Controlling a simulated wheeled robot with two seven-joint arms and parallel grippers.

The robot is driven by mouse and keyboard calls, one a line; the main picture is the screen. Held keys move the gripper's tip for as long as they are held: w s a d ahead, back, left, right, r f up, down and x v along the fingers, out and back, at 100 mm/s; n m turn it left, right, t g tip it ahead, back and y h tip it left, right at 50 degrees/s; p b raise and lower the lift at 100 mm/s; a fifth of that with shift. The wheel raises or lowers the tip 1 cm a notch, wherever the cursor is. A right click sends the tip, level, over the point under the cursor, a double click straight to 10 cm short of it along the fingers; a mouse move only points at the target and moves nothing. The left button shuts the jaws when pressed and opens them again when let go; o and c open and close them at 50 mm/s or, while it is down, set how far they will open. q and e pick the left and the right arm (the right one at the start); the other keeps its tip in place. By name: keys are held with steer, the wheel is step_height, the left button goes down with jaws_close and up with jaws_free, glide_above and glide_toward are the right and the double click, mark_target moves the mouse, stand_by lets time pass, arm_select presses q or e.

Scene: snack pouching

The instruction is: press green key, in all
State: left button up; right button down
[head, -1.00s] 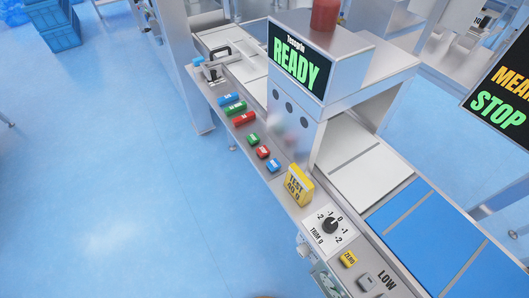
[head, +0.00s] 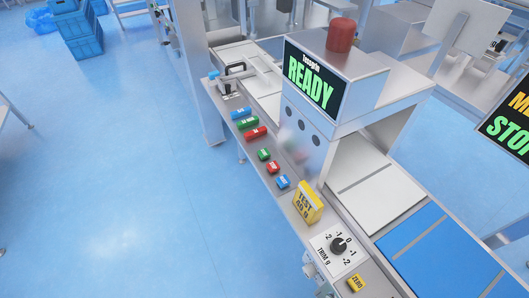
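Two green pieces show on the front ledge of the grey weighing machine. A small green key (head: 263,154) heads a short row, with a red key (head: 273,167) and a blue key (head: 283,181) nearer to me. Farther back lie a longer green block (head: 247,123), a blue block (head: 240,114) and a red block (head: 255,133). Their labels are too small to read. The machine's screen (head: 310,80) reads READY in green. Neither of my grippers is in view, and nothing touches the keys.
A yellow TEST 40 g block (head: 308,204) stands on the ledge, nearer than the keys. A blue belt (head: 430,245) runs at right. Open blue floor (head: 110,190) lies left.

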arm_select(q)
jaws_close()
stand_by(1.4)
